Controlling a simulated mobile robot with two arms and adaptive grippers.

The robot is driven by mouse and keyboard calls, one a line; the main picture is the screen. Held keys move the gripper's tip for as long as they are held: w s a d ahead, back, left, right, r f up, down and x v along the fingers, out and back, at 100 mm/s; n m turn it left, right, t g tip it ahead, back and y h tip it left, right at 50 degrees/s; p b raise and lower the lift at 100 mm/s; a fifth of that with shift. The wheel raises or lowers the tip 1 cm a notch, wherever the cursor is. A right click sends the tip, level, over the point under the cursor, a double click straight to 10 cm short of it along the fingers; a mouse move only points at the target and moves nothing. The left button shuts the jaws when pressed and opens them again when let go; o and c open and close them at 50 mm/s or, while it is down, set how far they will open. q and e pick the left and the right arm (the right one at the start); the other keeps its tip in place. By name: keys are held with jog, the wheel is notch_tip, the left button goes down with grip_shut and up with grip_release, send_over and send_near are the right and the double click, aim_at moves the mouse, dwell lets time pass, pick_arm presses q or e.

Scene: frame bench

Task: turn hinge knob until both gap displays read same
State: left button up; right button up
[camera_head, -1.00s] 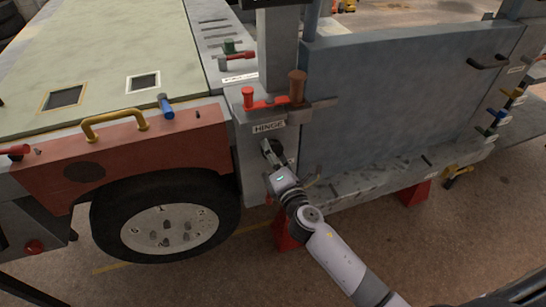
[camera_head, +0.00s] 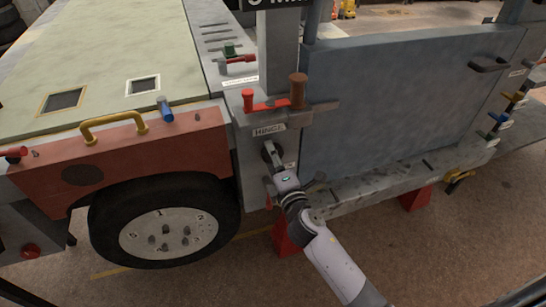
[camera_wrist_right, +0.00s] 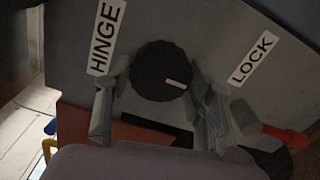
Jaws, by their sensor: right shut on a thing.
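The dark round hinge knob (camera_wrist_right: 162,70) has a white mark pointing to the lower right in the right wrist view. It sits beside the HINGE label (camera_wrist_right: 106,38). My right gripper (camera_wrist_right: 158,92) is shut on the knob, one finger on each side. In the head view the gripper (camera_head: 275,160) reaches the knob (camera_head: 267,149) on the grey post, below the HINGE label (camera_head: 269,131). One black display (camera_head: 292,3) is cut off by the top edge, and its number cannot be read in full. No other gap display shows. My left gripper is out of view.
A LOCK label (camera_wrist_right: 253,58) and a red-tipped lever (camera_wrist_right: 285,137) are close to the right finger. Red and brown handles (camera_head: 270,104) stick out above the knob. A blue-grey panel (camera_head: 400,100) stands to the right, and a wheel (camera_head: 165,225) to the left.

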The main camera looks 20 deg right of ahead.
jog(key=o, duration=1.2)
jog(key=shift+c, duration=0.2)
jog(key=s, duration=1.2)
jog(key=shift+d, duration=0.2)
